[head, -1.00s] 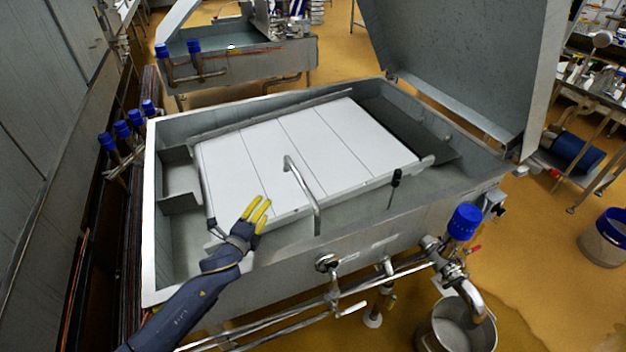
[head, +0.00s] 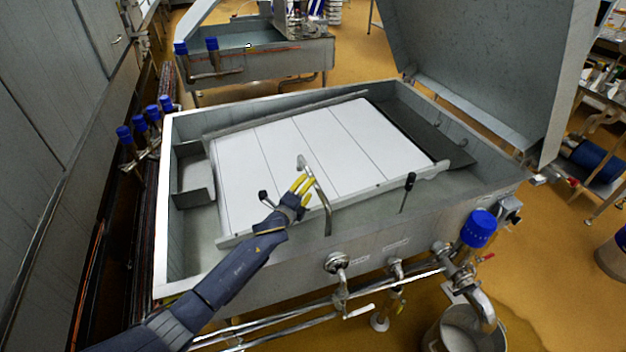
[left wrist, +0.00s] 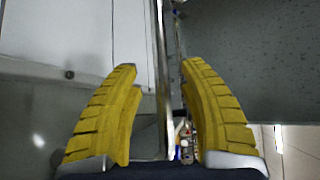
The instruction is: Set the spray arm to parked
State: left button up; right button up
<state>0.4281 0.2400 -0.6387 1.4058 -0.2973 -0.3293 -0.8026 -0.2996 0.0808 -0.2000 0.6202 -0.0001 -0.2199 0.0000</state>
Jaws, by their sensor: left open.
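The spray arm appears to be the bent metal pipe (head: 320,196) that rises at the front wall of the vat and reaches back over the white boards. My left gripper (head: 302,184) is open, its yellow fingers beside the upper part of this pipe; in the head view they overlap it, and I cannot tell whether they touch. In the left wrist view the open fingers (left wrist: 160,95) stand on either side of a narrow upright metal strip, which could be the pipe or the vat's edge. The space between the fingers looks otherwise empty. My right gripper is not in view.
The vat (head: 165,215) holds white boards (head: 290,150). A dark-knobbed rod (head: 408,190) stands to the right and a small dark knob (head: 263,195) to the left. The raised lid (head: 480,70) is at the back right. Pipes and a blue-capped valve (head: 478,228) line the front.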

pick_arm(q)
jog(key=shift+x, duration=2.85)
grip_shut()
